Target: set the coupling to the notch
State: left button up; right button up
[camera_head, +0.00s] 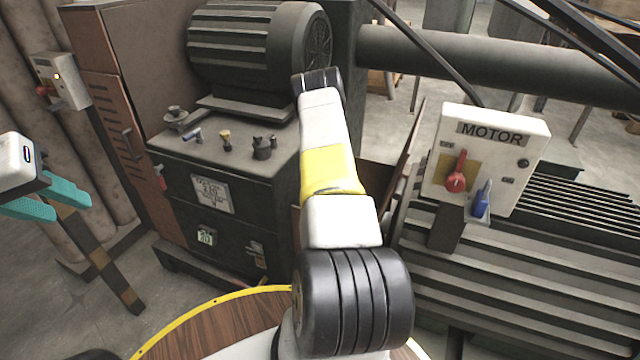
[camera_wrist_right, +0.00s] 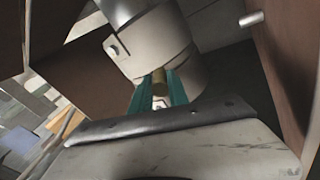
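In the right wrist view, a grey cylindrical coupling (camera_wrist_right: 160,45) with a small bolt on its side sits on a round shaft (camera_wrist_right: 122,10). A brass peg (camera_wrist_right: 159,82) sticks out of its near side. The teal fingers of my right gripper (camera_wrist_right: 160,90) stand on both sides of the peg, and it fills the gap between them. I cannot make out a notch for certain. In the head view, the right gripper and coupling are hidden beyond my right arm. My left gripper (camera_head: 72,207) is at the left edge, its teal fingers apart and empty.
A dark cabinet (camera_head: 265,205) with knobs and a large ribbed motor (camera_head: 245,45) stands behind my right arm. A MOTOR switch box (camera_head: 520,150) with red and blue handles is on the right. Brown panels (camera_wrist_right: 205,85) stand close around the coupling. Floor shows at left.

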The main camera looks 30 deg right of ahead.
jog(key=o, duration=0.4)
jog(key=shift+o, duration=0.2)
jog(key=v, duration=0.7)
jog(key=shift+r, duration=0.35)
jog(key=shift+s+a, duration=0.1)
jog(key=shift+s, duration=0.05)
